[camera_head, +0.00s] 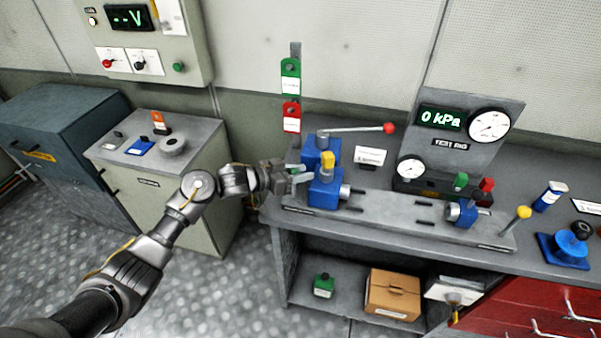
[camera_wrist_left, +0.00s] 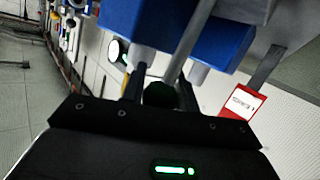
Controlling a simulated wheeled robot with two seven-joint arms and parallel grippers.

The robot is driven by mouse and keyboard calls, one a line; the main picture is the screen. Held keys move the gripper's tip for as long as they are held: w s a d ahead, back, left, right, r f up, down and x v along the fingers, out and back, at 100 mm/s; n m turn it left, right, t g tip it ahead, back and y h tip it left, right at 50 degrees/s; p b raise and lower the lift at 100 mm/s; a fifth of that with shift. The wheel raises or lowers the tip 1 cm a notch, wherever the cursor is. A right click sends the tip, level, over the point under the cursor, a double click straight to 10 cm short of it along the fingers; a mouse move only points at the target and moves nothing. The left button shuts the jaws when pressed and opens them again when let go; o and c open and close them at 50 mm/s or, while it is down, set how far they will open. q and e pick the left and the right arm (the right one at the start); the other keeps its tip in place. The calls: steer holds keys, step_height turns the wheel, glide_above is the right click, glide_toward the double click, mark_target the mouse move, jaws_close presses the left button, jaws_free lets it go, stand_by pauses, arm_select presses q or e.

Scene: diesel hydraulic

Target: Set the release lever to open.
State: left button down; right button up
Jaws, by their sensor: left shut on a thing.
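My left gripper (camera_head: 299,174) is at the left end of the bench fixture, beside a blue valve block (camera_head: 325,190) with a yellow top. It is shut on a slim grey lever, whose bar (camera_wrist_left: 187,50) rises between the fingers in the left wrist view, with a dark rounded end low between them. In the head view the gripper mostly hides this lever. No readable label names it as the release lever. Behind is another blue block (camera_head: 318,152) with a long grey, red-knobbed lever (camera_head: 388,128) pointing right. My right gripper is not in view.
The test rig panel (camera_head: 455,128) reads 0 kPa. A yellow-knobbed lever (camera_head: 523,212) and small blue valve (camera_head: 461,212) stand right on the fixture plate (camera_head: 390,219). Green and red tags (camera_head: 291,117) hang on a post behind the gripper. A grey cabinet (camera_head: 190,195) stands left.

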arm_select(q)
steer(key=shift+s+a+f, duration=0.1)
steer(key=shift+f, duration=0.55)
steer(key=c, duration=1.5)
jaws_free()
steer(key=o, duration=0.3)
steer(key=shift+o, duration=0.7)
steer(key=shift+w, duration=0.4)
steer(key=shift+s+r, duration=0.15)
steer(key=shift+r, duration=0.1)
steer(key=shift+s+a+r, duration=0.1)
steer(key=shift+s+a, duration=0.05)
steer(key=shift+a, duration=0.05)
steer(key=b+v, duration=0.2)
steer(key=v, duration=0.8)
